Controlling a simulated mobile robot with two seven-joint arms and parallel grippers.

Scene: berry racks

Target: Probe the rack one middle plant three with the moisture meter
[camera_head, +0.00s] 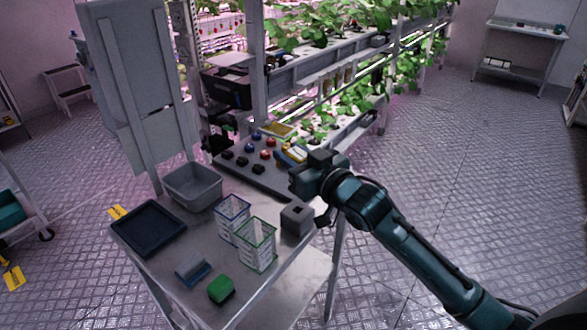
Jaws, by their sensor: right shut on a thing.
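My right gripper (305,175) is over the back right corner of the metal cart. It is shut, but the hand and wrist hide most of what is between its fingers. A yellow and pale thing (292,152), which looks like the moisture meter, shows just beyond the hand. Its probe end cannot be made out. The plant rack (345,56) stands behind, with leafy green plants (330,22) on its upper level and more (357,98) lower down. Which plant is the middle third one cannot be told from here. My left gripper is out of view.
The cart (262,287) carries a grey bin (193,188), a dark tray (148,229), two wire baskets (257,245), a green block (221,289), a grey-blue block (192,269) and a dark block with a hole (297,218).

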